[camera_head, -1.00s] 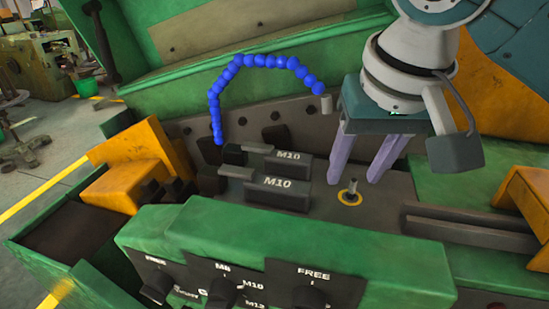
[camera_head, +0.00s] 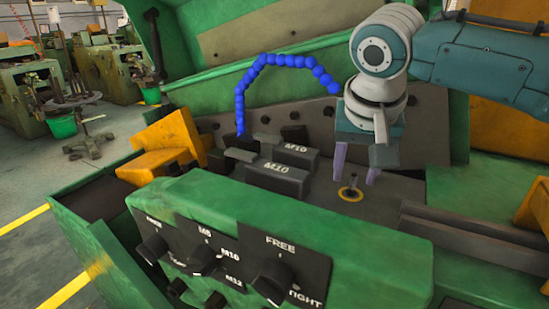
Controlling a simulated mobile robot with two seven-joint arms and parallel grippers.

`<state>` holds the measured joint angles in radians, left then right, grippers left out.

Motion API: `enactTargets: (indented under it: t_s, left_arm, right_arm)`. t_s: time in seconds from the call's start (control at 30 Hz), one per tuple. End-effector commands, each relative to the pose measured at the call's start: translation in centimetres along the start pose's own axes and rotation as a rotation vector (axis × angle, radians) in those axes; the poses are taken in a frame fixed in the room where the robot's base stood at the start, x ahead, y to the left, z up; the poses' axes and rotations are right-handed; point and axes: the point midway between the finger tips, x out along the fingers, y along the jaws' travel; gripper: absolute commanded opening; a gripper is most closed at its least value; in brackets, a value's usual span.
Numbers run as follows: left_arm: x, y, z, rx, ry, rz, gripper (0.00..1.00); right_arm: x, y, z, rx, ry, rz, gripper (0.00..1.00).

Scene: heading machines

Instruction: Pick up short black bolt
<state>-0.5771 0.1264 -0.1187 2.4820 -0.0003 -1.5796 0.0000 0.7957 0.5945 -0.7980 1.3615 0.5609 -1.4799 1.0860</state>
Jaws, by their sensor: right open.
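A small grey-looking bolt or pin (camera_head: 353,182) stands upright in a yellow ring (camera_head: 350,195) on the dark machine bed. No other short bolt is plain to see, and its true colour is hard to tell. My left gripper is out of view.
Two dark M10 blocks (camera_head: 277,178) sit left of the ring. A blue segmented hose (camera_head: 262,61) arches behind them. A green panel with knobs (camera_head: 340,245) stands in front. Grey rails (camera_head: 465,225) lie to the right.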

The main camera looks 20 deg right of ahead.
Motion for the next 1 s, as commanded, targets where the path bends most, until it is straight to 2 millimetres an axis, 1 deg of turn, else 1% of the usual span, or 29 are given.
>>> enactTargets:
  t_s: [0.1, 0.2, 0.43, 0.87, 0.9, 1.0]
  left_arm:
    - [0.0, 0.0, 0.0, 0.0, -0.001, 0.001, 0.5]
    - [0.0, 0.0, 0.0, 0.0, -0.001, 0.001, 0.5]
    - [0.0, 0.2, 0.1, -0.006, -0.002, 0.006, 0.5]
    - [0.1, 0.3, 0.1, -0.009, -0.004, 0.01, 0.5]
    - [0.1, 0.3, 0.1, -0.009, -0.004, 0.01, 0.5]
    - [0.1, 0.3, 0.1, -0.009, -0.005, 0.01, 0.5]
  right_arm:
    - [1.4, 0.0, 0.1, 0.001, -0.002, 0.001, 0.51]
    - [2.0, 0.0, 0.1, -0.001, 0.0, 0.0, 0.51]
    - [2.1, 0.0, 0.0, -0.002, 0.001, -0.001, 0.51]
    - [2.1, -0.1, 0.0, -0.001, 0.001, -0.001, 0.03]
    - [2.1, -0.1, 0.0, -0.001, 0.001, -0.001, 0.0]
    - [2.1, -0.1, 0.0, -0.001, 0.001, -0.001, 0.0]
